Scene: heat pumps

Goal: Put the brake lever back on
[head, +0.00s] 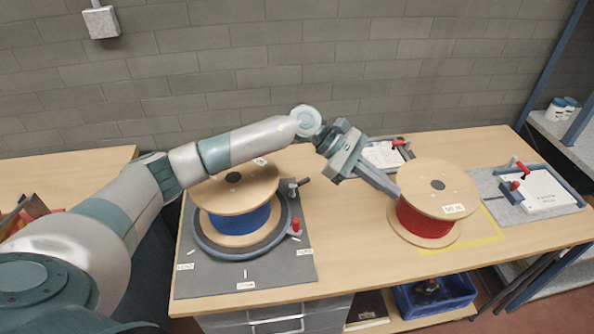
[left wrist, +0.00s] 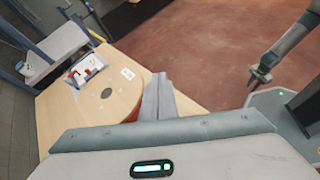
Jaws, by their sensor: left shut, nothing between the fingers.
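A blue spool (head: 238,222) with wooden flanges sits on a dark round turntable (head: 212,251) on a grey mat. A red-knobbed part (head: 296,228) stands at the turntable's right rim, and a small dark handle-like part (head: 303,182) is behind it. I cannot tell which is the brake lever. My left gripper (head: 394,191) is shut and empty, its tips at the left edge of a red spool (head: 424,222); contact is unclear. It also shows in the left wrist view (left wrist: 160,84). My right gripper (left wrist: 258,80) shows small in that view; its opening is unclear.
A blue crate (head: 436,296) is below the table. Bare tabletop (head: 345,235) lies between the spools.

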